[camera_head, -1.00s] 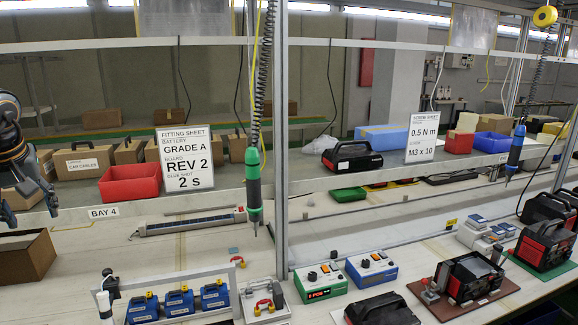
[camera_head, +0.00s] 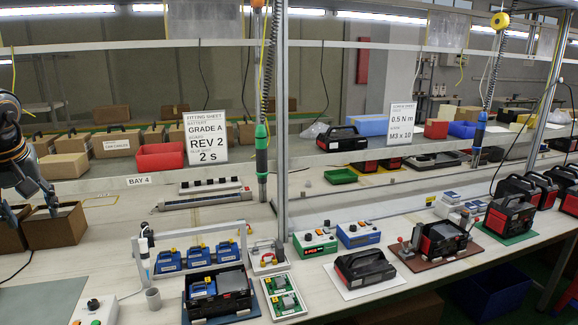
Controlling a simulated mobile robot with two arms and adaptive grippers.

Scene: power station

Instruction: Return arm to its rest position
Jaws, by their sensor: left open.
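My left arm comes in at the left edge. Its dark gripper (camera_head: 30,208) points down, open, with one finger near the edge of the picture and the other in front of a brown open box (camera_head: 58,228). Nothing shows between the fingers. I cannot tell whether the fingers touch the box. My right gripper is not in view.
A green driver (camera_head: 262,150) hangs by a metal post (camera_head: 280,120). A shelf above carries a red bin (camera_head: 160,156) and boxes.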

